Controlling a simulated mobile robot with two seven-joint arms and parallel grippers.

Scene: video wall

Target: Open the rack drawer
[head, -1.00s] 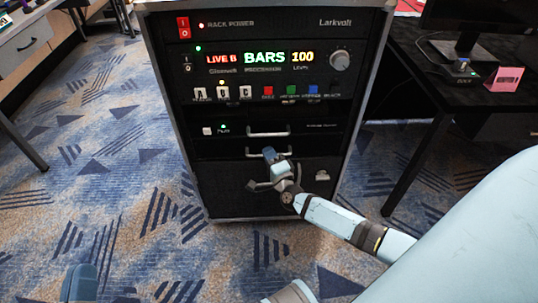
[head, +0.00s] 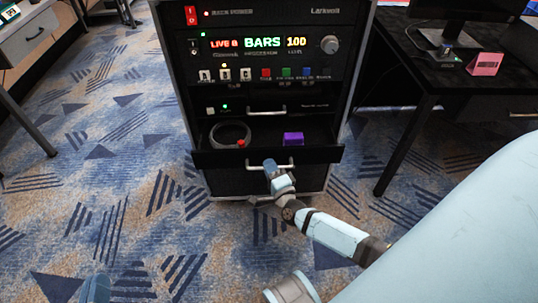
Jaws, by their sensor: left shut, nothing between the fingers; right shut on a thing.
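The black equipment rack (head: 265,85) stands ahead of me in the head view. Its lower drawer (head: 215,158) is pulled out, and its inside shows. A coiled grey cable with a red part (head: 231,133) and a purple item (head: 293,138) lie in it. My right gripper (head: 271,167) is shut on the drawer's handle (head: 254,167) at the front panel, partly hiding it.
A black desk (head: 440,75) with a monitor base and a pink card (head: 485,64) stands close on the right. A white drawer unit (head: 30,40) is at the upper left. Patterned carpet (head: 100,200) is clear left of the rack.

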